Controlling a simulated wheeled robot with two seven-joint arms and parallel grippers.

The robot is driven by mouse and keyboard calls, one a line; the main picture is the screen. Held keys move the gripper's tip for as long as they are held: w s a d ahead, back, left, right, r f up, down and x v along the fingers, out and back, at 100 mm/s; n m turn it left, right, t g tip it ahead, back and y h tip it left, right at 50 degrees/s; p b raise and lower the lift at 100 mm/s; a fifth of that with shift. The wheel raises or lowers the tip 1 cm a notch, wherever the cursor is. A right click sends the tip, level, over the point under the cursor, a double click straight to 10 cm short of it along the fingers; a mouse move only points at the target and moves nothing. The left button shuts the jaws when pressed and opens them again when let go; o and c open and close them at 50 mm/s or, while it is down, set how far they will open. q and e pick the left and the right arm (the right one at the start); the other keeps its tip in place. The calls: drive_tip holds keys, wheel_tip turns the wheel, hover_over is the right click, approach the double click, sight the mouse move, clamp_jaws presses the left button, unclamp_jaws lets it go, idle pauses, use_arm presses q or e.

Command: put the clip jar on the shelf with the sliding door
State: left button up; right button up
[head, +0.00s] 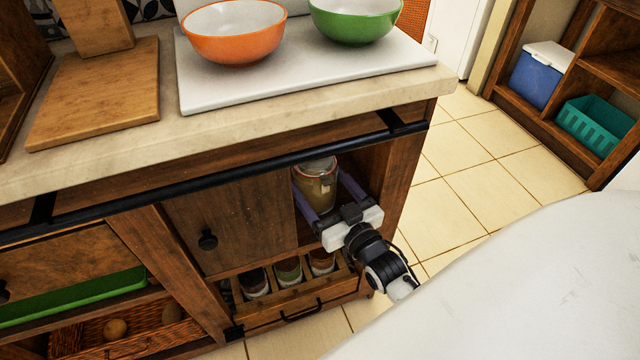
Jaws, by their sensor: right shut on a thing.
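The clip jar (318,188), glass with yellowish contents and a pale lid, is in the open right part of the cabinet, behind the sliding door's right edge. My right gripper (324,205) reaches into this opening from the front, with its two purple fingers on either side of the jar, shut on it. The jar looks upright; its base is hidden by the gripper, so I cannot tell whether it touches the shelf. The wooden sliding door (232,215) with a black knob covers the part left of the opening. My left gripper is not in view.
The counter (300,122) above holds a white board (330,62) with an orange bowl (234,32) and a green bowl (356,18). A black rail runs along the cabinet front. Below the shelf, a wooden drawer (300,300) holds several jars. Tiled floor is clear at right.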

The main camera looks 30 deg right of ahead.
drive_tip(key=o, duration=1.4)
drive_tip(key=shift+o, duration=0.2)
drive_tip(key=shift+r, duration=0.2)
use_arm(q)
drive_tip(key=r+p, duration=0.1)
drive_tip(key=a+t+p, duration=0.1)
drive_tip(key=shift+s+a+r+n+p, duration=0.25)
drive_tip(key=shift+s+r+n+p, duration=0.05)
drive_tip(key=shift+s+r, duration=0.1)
use_arm(e)
drive_tip(key=s+a, duration=0.1)
drive_tip(key=s, duration=1.1)
drive_tip(key=shift+f, duration=0.1)
